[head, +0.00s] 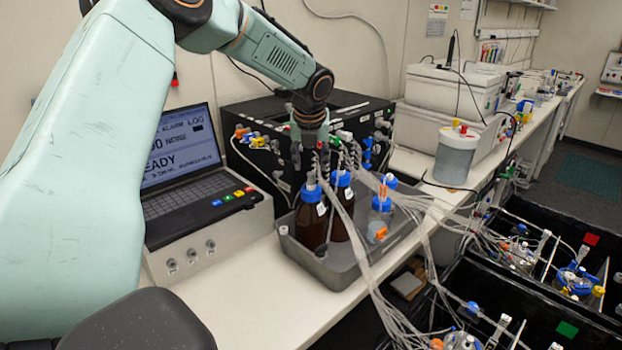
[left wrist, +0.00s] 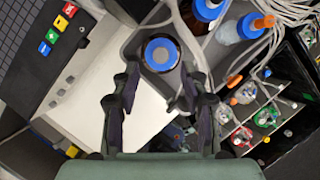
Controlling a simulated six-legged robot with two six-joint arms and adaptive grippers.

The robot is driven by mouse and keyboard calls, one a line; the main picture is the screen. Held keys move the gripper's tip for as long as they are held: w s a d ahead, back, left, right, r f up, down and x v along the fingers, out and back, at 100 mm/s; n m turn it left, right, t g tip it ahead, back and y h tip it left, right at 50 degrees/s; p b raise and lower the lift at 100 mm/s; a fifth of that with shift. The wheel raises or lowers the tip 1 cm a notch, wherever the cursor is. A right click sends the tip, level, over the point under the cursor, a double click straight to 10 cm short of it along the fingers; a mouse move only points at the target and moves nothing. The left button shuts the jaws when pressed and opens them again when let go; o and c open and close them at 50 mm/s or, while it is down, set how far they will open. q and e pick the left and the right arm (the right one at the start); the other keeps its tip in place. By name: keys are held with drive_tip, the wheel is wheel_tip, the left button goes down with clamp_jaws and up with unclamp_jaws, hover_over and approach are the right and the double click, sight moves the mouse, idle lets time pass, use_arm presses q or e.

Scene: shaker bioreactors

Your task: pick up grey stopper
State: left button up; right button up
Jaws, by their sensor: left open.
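My left gripper (head: 311,160) hangs fingers down, open, just above the brown bottle on the left (head: 310,222). That bottle stands in a grey tray (head: 340,270) and has a blue cap (head: 310,193). A small pale grey piece (head: 311,180) on the cap looks like the stopper, partly hidden under the fingers. In the left wrist view a blue ring with a round grey centre (left wrist: 161,52) shows between the tips of my open fingers (left wrist: 160,75). I cannot tell whether the fingers touch it. My right gripper is not in view.
A second brown bottle (head: 338,222) and a clear bottle (head: 379,222) stand close on the right. Clear tubes (head: 400,265) run across the tray's right side. A laptop (head: 185,165) is on the left, a black box (head: 245,160) behind. White bench (head: 265,290) is bare in front.

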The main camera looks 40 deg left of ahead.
sight(311, 174)
use_arm(q)
drive_tip(key=p+x, duration=0.1)
drive_tip(key=x, duration=0.3)
drive_tip(key=shift+d, duration=0.1)
drive_tip(key=shift+a+f, duration=0.35)
drive_tip(key=shift+f, duration=0.15)
drive_tip(key=shift+w+f, duration=0.1)
drive_tip(key=shift+w, duration=0.1)
drive_tip(key=shift+w+d, duration=0.15)
drive_tip(key=shift+d, duration=0.15)
drive_tip(key=shift+c, duration=1.2)
drive_tip(key=shift+s+a, duration=0.2)
drive_tip(key=shift+s, duration=0.1)
drive_tip(key=c, duration=0.6)
drive_tip(key=shift+w, duration=0.1)
drive_tip(key=shift+c, duration=0.2)
